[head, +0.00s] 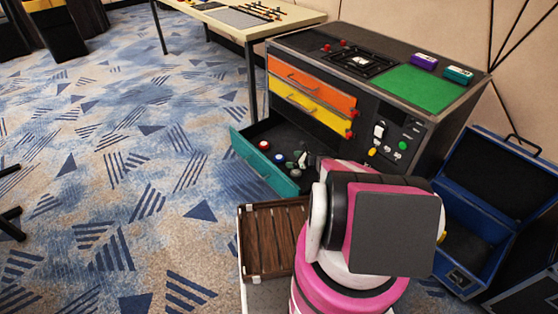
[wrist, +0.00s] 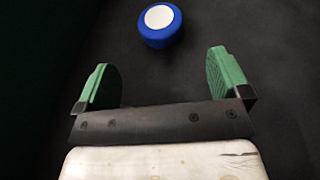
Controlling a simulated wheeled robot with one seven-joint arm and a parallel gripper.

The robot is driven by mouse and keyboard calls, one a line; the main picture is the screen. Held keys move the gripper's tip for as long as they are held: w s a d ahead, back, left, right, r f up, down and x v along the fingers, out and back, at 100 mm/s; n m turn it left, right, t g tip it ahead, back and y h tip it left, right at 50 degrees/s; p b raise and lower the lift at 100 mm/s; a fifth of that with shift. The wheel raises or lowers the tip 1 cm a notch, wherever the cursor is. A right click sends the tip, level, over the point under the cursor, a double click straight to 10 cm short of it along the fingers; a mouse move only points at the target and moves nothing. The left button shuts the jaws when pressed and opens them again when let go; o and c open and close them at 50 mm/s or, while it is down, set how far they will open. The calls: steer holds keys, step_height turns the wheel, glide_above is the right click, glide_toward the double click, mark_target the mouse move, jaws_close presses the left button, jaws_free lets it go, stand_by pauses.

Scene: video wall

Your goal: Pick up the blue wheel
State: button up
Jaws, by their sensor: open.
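The blue wheel (wrist: 162,38) has a white round centre and lies on the dark floor of the drawer, near the top middle of the wrist view. In the head view the blue wheel (head: 280,158) is inside the open teal drawer (head: 262,165). My gripper (wrist: 160,62) is open, with its two green fingers spread and nothing between them. The wheel is beyond the fingertips, roughly centred between them and apart from both. In the head view my gripper (head: 297,166) is in or just over the drawer, to the right of the wheel, partly hidden by my arm.
A red wheel (head: 264,145) lies in the drawer behind the blue one. The orange drawer (head: 310,88) and yellow drawer (head: 308,106) above are closed. A slatted brown crate (head: 270,241) stands in front, and an open blue case (head: 490,200) is at right.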

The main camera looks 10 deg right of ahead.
mark_target(281, 157)
steer(key=x, duration=0.8)
steer(key=shift+w+a+r, duration=0.15)
steer(key=shift+w+r, duration=0.05)
steer(key=shift+r, duration=0.05)
steer(key=c, duration=1.1)
